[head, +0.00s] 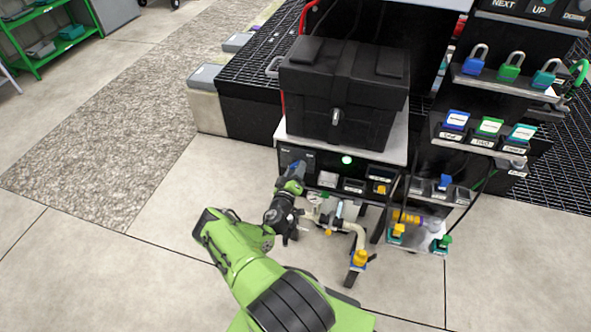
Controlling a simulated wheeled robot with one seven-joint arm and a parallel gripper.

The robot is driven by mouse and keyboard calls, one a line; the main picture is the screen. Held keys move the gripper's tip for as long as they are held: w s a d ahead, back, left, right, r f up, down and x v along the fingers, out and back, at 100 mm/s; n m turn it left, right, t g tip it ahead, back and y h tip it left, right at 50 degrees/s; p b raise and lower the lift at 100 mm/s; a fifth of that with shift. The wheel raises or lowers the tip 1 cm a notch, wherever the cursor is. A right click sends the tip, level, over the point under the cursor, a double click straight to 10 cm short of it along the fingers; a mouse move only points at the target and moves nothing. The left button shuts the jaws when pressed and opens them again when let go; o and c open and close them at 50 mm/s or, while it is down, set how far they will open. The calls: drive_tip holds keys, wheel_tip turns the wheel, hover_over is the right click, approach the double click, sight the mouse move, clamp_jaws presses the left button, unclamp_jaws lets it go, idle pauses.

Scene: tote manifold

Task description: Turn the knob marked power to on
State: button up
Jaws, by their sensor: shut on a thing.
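A black control panel (322,162) faces me under the shelf that carries a black case. Small pale labels show on its upper left, too small to read. My gripper (297,169) reaches up to the left part of this panel and is shut on a knob there. The knob is mostly hidden behind the fingers and wrist, so its pointer and setting cannot be read. A round green light (346,160) glows on the panel to the right of my gripper.
The black case (345,88) sits right above the panel. Pipes and valves with an orange handle (360,258) stand close to the right of my wrist.

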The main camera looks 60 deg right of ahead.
drive_tip(key=shift+f, duration=0.1)
idle(0.5)
drive_tip(key=o, duration=1.1)
drive_tip(key=shift+c, duration=0.2)
drive_tip(key=s+a+p, duration=0.2)
drive_tip(key=a, duration=1.3)
drive_tip(key=shift+s+a, duration=0.25)
drive_tip(key=shift+a, duration=0.1)
